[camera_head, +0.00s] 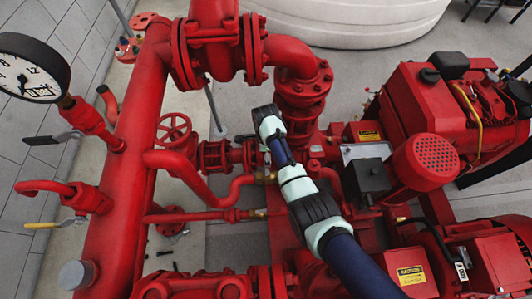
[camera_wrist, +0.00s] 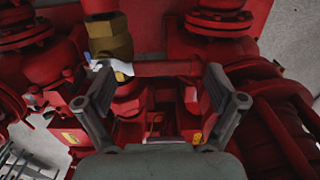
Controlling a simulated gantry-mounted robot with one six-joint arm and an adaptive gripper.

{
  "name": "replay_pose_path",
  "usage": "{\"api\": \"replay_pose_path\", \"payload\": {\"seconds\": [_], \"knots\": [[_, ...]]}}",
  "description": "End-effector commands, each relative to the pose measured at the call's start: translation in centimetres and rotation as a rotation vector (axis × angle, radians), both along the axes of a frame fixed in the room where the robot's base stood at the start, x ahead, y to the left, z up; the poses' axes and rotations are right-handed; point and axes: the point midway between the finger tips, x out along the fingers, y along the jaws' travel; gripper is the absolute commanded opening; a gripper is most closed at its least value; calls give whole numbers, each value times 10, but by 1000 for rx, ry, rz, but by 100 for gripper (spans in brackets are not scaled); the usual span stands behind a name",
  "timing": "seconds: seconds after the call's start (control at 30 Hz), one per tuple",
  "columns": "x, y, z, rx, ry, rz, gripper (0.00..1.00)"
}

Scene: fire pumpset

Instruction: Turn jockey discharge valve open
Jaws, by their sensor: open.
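In the wrist view, a brass-coloured valve body or fitting (camera_wrist: 108,38) sits on the red pipework, up and left of my gripper (camera_wrist: 160,90). A small white and blue piece, perhaps its lever, shows (camera_wrist: 97,64) at its lower left; which valve this is cannot be told. My gripper's two grey fingers are spread apart, with red pipework visible between them and nothing held. In the head view, a brass fitting (camera_head: 267,175) shows just left of my arm. My gripper's fingers are hidden there behind my own arm.
A red handwheel (camera_head: 173,131) and pipes stand left of my arm. A lever with a yellow handle (camera_head: 47,225) and a gauge (camera_head: 30,75) are at far left. A red engine (camera_head: 425,95) stands right. Pipes crowd the gripper; bare floor (camera_head: 345,85) shows behind.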

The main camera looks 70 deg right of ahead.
Motion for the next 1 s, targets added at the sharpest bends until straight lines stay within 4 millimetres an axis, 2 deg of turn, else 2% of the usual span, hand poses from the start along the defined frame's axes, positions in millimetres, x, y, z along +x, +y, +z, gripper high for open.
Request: {"api": "replay_pose_path", "payload": {"seconds": [0.03, 0.07, 0.57, 1.0], "knots": [[0, 0, 0, 0, 0, 0, 94], [0, 0, 0, 0, 0, 0, 89], [0, 0, 0, 0, 0, 0, 5], [0, -2, 2, 0, 0, 84, 5]]}}
